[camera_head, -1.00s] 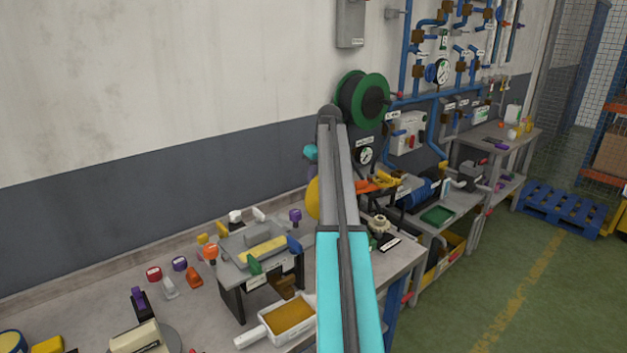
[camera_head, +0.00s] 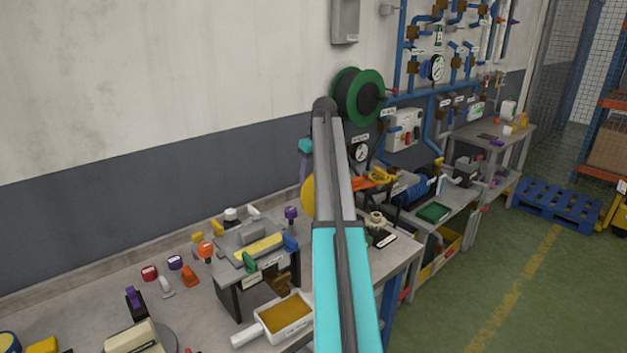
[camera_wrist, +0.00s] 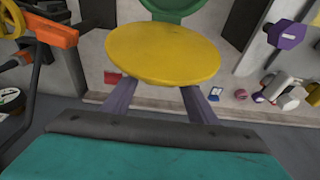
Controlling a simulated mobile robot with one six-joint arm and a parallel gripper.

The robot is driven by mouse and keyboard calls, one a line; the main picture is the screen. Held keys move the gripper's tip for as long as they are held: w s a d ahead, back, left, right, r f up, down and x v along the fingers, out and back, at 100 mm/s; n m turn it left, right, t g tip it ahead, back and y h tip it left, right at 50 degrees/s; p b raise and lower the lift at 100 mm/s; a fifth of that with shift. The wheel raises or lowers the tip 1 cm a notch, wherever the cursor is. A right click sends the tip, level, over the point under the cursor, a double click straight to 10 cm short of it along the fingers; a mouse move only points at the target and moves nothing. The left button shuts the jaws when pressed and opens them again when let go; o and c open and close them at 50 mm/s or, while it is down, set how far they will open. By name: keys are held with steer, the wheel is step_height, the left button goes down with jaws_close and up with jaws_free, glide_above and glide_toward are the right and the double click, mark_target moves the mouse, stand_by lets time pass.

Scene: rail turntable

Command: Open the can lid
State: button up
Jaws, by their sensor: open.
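A yellow round disc (camera_wrist: 163,54) lies just ahead of my gripper (camera_wrist: 158,94) in the wrist view. My two fingers are apart, one to each side below its near edge, and their tips are hidden at the disc. I cannot tell whether they touch it. I cannot tell whether this disc is the can lid. A yellow and dark blue round item (camera_head: 8,343) at the lower left edge may be a can, cut off by the frame.
A raised stand (camera_head: 255,270) and a white tray with orange contents (camera_head: 287,315) are on the bench left of my arm. A green reel (camera_head: 358,97) hangs on the wall. An orange part (camera_wrist: 50,30) lies left of the disc.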

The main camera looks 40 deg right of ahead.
steer(key=b+v, duration=0.3)
steer(key=v, duration=0.9)
steer(key=shift+s+r, duration=0.1)
stand_by(0.5)
